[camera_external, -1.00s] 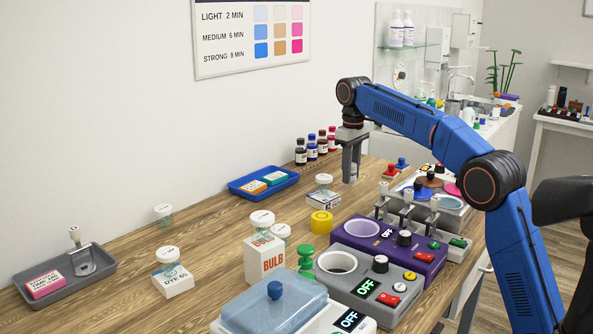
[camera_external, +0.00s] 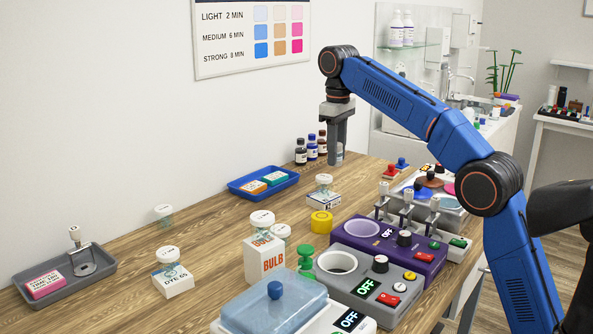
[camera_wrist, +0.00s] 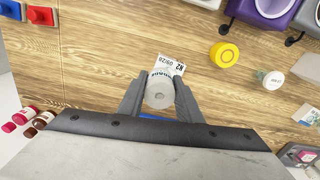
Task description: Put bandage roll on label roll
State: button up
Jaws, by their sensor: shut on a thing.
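My gripper (camera_external: 336,158) hangs above the back of the wooden counter, pointing down. In the wrist view my gripper (camera_wrist: 160,98) is shut on a pale, round, whitish thing, which I take for the bandage roll (camera_wrist: 159,94). In the external view it is mostly hidden by the fingers. A squat yellow roll with a round centre, probably the label roll (camera_external: 321,223), stands on the counter below and in front of my gripper, apart from it. In the wrist view the label roll (camera_wrist: 224,55) is up and to the right of the fingers, with its top bare.
A white-lidded jar (camera_external: 324,180) stands on a small box (camera_external: 322,200) between my gripper and the yellow roll. A blue tray (camera_external: 240,192) is to the left. A purple device (camera_external: 408,263) stands right of the roll; a green stamp-like thing (camera_external: 305,262) and jars are in front.

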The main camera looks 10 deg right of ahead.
notch_tip(320, 180, up, 2)
jog(key=n, duration=0.2)
send_over(323, 216)
jog(key=shift+w+f, duration=0.1)
jog(key=shift+f, duration=4.9)
jog(key=o, duration=1)
jog(key=shift+f, duration=0.1)
notch_tip(323, 216, up, 12)
jog(key=shift+r, duration=0.15)
jog(key=shift+d, duration=0.1)
